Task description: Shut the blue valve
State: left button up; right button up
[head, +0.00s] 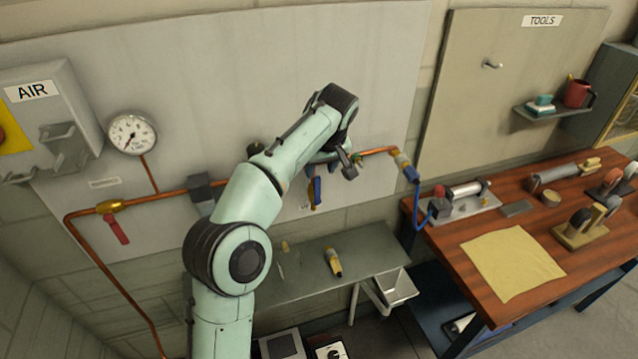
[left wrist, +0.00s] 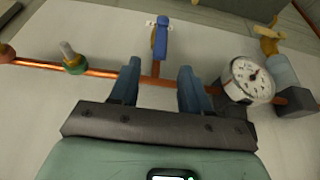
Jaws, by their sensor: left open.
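The blue valve handle (head: 316,190) hangs below the copper pipe on the wall panel, partly covered by my left arm in the head view. In the left wrist view the blue handle (left wrist: 161,38) lies in line with a short copper branch off the pipe. My left gripper (head: 324,160) is at the pipe beside the valve, its jaws mostly hidden by the arm. In the left wrist view its two blue fingers (left wrist: 158,85) are apart and empty. The handle shows beyond the gap between them, apparently untouched. My right gripper is not in view.
Nearby on the pipe are a green-ringed fitting with a grey knob (left wrist: 73,60) and a gauge (left wrist: 248,80). A red-handled valve (head: 115,225) is farther left. A grey shelf (head: 300,275) stands below, and a wooden bench (head: 570,235) stands at right.

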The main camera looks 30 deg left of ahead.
aim_at(317, 183)
pick_arm(q)
jog(key=x, duration=0.9)
jog(key=shift+f, duration=0.1)
grip_shut()
